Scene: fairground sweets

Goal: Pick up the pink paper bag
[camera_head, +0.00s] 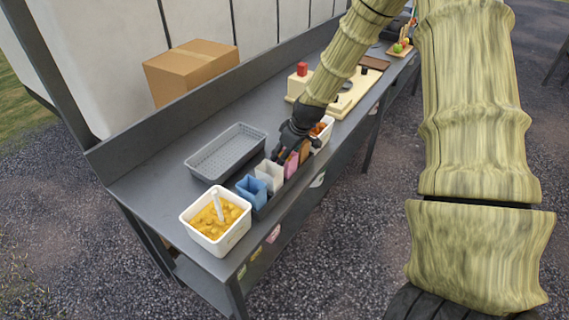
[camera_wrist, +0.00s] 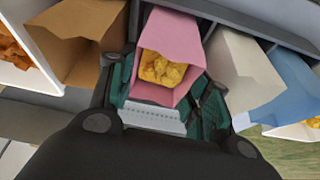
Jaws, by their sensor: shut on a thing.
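The pink paper bag (camera_wrist: 180,32) is open at the top and holds yellow pieces in the wrist view. In the head view only part of the pink bag (camera_head: 291,166) shows, below my gripper. My gripper (camera_wrist: 162,90) has its fingers on either side of the bag and is shut on it. In the head view my dark gripper (camera_head: 291,150) reaches down over the row of bags and hides part of it. The bag still stands in line with its neighbours in the grey rack (camera_wrist: 222,12).
A brown bag (camera_wrist: 75,40) stands close on one side, a white bag (camera_wrist: 240,70) and a blue bag (camera_wrist: 288,85) on the other. A white tub of yellow food (camera_head: 214,241), a grey basket (camera_head: 196,160) and a cardboard box (camera_head: 190,72) are nearby.

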